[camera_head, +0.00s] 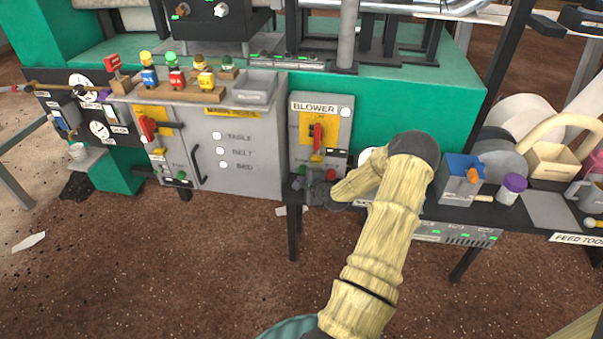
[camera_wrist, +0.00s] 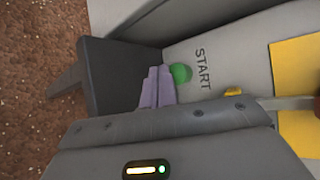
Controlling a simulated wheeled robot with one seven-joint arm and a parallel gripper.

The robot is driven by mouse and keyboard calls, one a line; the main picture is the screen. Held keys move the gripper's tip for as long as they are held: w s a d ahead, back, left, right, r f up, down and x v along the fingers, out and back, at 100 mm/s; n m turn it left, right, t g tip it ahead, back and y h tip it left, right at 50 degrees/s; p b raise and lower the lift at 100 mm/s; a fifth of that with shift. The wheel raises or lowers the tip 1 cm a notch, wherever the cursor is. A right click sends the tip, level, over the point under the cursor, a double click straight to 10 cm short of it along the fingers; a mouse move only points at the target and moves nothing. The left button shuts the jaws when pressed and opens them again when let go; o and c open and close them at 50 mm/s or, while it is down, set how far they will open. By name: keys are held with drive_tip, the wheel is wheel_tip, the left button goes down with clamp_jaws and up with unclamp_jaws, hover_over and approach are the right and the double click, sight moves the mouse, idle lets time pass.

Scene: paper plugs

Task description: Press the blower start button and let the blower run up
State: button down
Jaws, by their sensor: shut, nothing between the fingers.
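The grey BLOWER box (camera_head: 342,130) carries a red handle (camera_head: 318,136) on a yellow plate and a pale round lamp (camera_head: 345,112). In the wrist view the green start button (camera_wrist: 181,73) sits beside the printed word START (camera_wrist: 203,68). My gripper (camera_wrist: 158,87) is shut and empty, its two purple fingertips together right beside the button and overlapping its edge in the picture. I cannot tell whether they touch it.
A larger grey cabinet (camera_head: 235,160) with TABLE and BELT lamps stands left of the box. A dark grey block (camera_wrist: 112,75) is close beside my fingers in the wrist view.

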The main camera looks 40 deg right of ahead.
drive_tip(key=shift+s+a+p, duration=0.95)
drive_tip(key=shift+s+a, duration=0.65)
drive_tip(key=shift+a, duration=0.25)
drive_tip(key=shift+w+a+r+n, duration=0.15)
drive_tip(key=shift+a+n, duration=0.15)
drive_tip(key=shift+a, duration=0.05)
drive_tip(key=s+a+r+n+g+y+p, duration=0.1)
drive_tip(key=a+r+n+g, duration=0.25)
drive_tip(key=a+n, duration=0.35)
drive_tip(key=a+r+n+g+y, duration=0.15)
drive_tip(key=a+r+n, duration=0.3)
drive_tip(key=a, duration=0.45)
drive_tip(key=s+a+r+n+g+p, duration=0.1)
drive_tip(key=s+a+r+n+g, duration=0.4)
drive_tip(key=s+a+r+n, duration=1.05)
wheel_tip(320, 180, up, 36)
drive_tip(key=s+m+p, duration=0.1)
drive_tip(key=m+p, duration=0.3)
drive_tip(key=p, duration=3.4)
drive_tip(key=shift+s+a, duration=0.35)
